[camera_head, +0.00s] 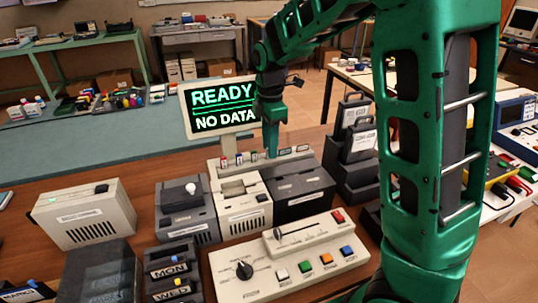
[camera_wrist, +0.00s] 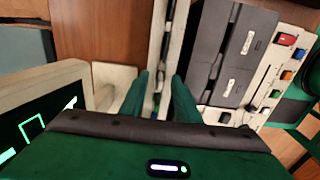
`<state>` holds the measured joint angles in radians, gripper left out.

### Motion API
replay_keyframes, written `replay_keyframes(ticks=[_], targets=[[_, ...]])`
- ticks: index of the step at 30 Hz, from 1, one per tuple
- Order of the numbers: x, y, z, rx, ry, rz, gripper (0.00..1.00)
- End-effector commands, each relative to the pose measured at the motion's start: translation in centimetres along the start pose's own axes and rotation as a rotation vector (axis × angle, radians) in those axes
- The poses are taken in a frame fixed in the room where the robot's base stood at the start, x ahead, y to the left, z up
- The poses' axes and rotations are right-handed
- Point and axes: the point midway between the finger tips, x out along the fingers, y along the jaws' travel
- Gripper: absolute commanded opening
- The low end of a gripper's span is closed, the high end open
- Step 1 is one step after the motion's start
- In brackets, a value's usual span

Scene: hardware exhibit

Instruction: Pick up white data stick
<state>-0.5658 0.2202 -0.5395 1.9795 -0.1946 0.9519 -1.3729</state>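Several small data sticks stand in a narrow pale rack (camera_head: 262,159) behind the grey and beige machines. One with a pale label and a red mark (camera_head: 224,161) is at the rack's left end. I cannot tell for sure which stick is the white one. My gripper (camera_head: 271,152) points down at the middle of the rack. In the wrist view, my gripper (camera_wrist: 158,95) is open, its two green fingers on either side of the rack strip (camera_wrist: 174,45). Nothing is clearly gripped.
A screen (camera_head: 222,107) reading "READY NO DATA" stands close to the left of my gripper. A beige control panel (camera_head: 290,259) with a dial, slider and coloured buttons is in front. Dark slotted holders (camera_head: 350,165) rise to the right. A beige box (camera_head: 84,215) stands left.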

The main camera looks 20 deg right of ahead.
Motion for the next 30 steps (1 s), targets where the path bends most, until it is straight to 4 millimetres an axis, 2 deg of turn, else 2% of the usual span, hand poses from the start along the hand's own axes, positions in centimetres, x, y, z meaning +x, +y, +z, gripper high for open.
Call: replay_keyframes(ticks=[5,8,9,23,30], targets=[[0.0,0.0,0.0,0.000,0.000,0.000,0.27],[0.0,0.0,0.0,0.000,0.000,0.001,0.03],[0.0,0.0,0.0,0.000,0.000,0.001,0.00],[-0.2,0.0,0.0,0.000,0.000,0.001,0.00],[-2.2,0.1,0.0,0.001,0.002,0.005,0.00]])
